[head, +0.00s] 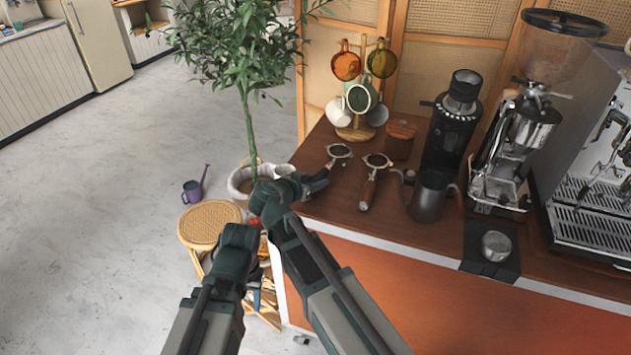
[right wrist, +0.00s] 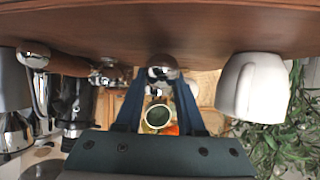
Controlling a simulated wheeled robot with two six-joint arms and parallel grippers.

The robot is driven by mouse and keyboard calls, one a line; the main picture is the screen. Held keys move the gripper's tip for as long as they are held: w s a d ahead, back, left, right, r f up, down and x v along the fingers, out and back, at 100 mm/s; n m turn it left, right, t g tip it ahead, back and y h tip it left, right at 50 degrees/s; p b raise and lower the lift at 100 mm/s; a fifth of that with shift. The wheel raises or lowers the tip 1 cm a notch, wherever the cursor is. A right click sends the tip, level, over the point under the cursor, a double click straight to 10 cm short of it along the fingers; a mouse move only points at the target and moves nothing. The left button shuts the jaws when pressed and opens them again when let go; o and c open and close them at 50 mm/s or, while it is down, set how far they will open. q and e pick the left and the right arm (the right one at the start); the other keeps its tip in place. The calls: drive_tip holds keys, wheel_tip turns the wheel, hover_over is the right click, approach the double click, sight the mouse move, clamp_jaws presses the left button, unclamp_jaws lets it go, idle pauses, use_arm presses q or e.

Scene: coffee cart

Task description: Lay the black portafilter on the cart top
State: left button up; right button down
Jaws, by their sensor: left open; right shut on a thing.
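The black portafilter (head: 339,151) is at the left end of the cart top (head: 330,207), its round metal basket pointing away from me. My right gripper (head: 316,181) is shut on its dark handle at the cart's left edge.
A second portafilter (head: 368,190) with a wooden handle lies just right. A white mug (right wrist: 254,85) stands close on the other side. A mug tree (head: 357,130), steel pitcher (head: 428,195) and grinder (head: 452,125) stand beyond. A rattan stool (head: 208,222) and potted plant (head: 245,80) are left of the cart.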

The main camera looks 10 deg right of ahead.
use_arm(q)
drive_tip(key=shift+f+b, duration=0.35)
use_arm(e)
drive_tip(key=shift+f, duration=0.25)
idle(0.4)
drive_tip(key=shift+c, duration=2.2)
unclamp_jaws()
drive_tip(key=shift+s, duration=0.1)
use_arm(q)
drive_tip(key=shift+r, duration=0.1)
